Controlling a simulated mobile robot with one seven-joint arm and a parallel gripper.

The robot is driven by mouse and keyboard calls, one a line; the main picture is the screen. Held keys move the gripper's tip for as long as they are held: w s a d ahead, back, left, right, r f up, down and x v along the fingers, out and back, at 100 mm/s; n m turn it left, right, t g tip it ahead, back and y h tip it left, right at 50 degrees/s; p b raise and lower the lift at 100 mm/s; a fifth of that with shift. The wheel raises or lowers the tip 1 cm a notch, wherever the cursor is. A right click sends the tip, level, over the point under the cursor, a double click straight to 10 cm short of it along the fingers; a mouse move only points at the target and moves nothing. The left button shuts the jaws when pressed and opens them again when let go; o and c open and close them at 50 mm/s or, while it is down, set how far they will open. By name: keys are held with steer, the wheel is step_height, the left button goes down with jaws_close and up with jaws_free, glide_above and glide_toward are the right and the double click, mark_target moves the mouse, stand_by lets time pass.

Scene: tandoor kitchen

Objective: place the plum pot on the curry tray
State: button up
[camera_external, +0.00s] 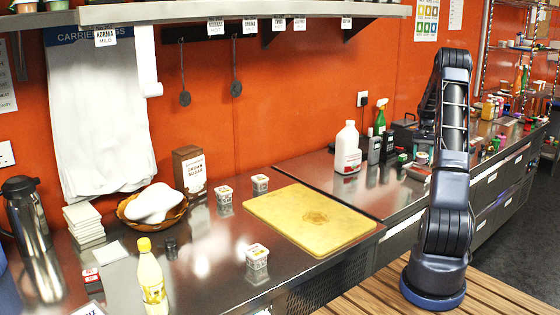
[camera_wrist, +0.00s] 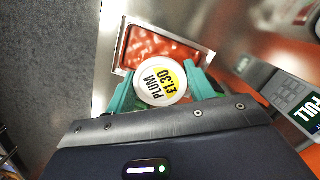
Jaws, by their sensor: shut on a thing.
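In the wrist view my gripper (camera_wrist: 160,85) has its two teal fingers shut on the plum pot (camera_wrist: 160,83), a small round-lidded tub. Its white and yellow lid reads PLUM £1.30 and faces the camera. Behind the pot is the curry tray (camera_wrist: 208,57), a rectangular metal-rimmed tray with red-orange contents. The pot overlaps the tray's near edge in this view; I cannot tell whether they touch.
A dark keypad device (camera_wrist: 293,97) stands right of the tray in the wrist view. Grey floor (camera_wrist: 50,60) shows at left. In the external view, the near counter holds a yellow cutting board (camera_external: 310,218), a yellow bottle (camera_external: 152,277) and several white tubs (camera_external: 257,256).

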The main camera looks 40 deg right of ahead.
mark_target(421, 163)
steer(key=shift+f, duration=2)
steer(key=shift+f, duration=0.1)
steer(key=o, duration=1)
